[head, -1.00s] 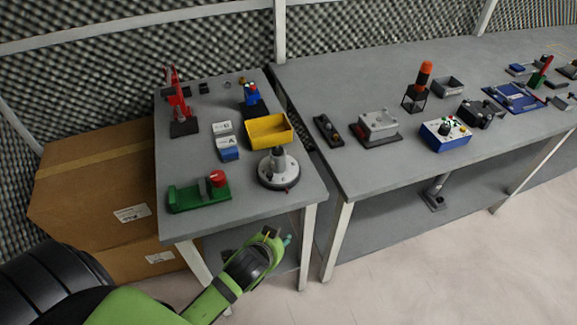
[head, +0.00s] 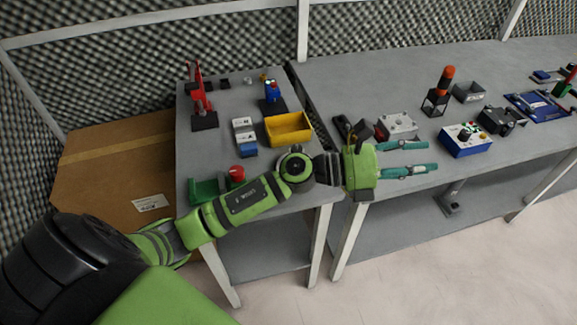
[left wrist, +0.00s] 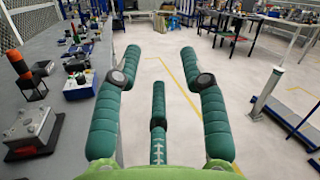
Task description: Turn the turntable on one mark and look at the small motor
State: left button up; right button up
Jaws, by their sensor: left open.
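My left arm lies across the front of the left table, and its wrist and elbow links cover the spot of the round turntable in the head view. The turntable and the grey motor-like part on it are hidden now. My left gripper (head: 428,157) is open and empty, its teal fingers pointing right, over the front edge of the right table. In the left wrist view the open gripper (left wrist: 160,55) has nothing between its fingers, with the floor beyond. My right gripper is not in view.
A yellow bin (head: 288,128) stands just behind my arm. A green fixture with a red knob (head: 237,173) is by the arm's left. A grey metal box (head: 397,124) and a blue control box (head: 466,141) stand near my fingers.

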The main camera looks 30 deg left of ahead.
pick_arm(q)
jog(key=a+f+m+g+y, duration=0.85)
jog(key=f+m, duration=0.25)
jog(key=m, duration=0.3)
jog(key=a+y, duration=0.2)
jog(key=a, duration=0.4)
jog(key=a+m+g+y, duration=0.1)
jog(key=a+y, duration=0.2)
jog(key=a, duration=0.3)
jog(key=s+a+m+g+y, duration=0.1)
jog(key=a+y, duration=0.2)
jog(key=a, duration=0.3)
jog(key=shift+a, duration=0.2)
jog(key=shift+s+a+f+p, duration=0.1)
jog(key=shift+f+p, duration=0.1)
jog(key=shift+p, duration=0.1)
notch_tip(320, 180, down, 6)
jog(key=shift+r+p, duration=0.1)
jog(key=shift+p, duration=0.8)
jog(key=shift+f, duration=0.4)
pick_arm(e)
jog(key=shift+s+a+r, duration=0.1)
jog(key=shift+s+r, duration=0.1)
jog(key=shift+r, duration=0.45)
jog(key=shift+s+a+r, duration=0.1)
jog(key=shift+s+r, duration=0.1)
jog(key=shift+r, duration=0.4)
pick_arm(q)
grip_shut()
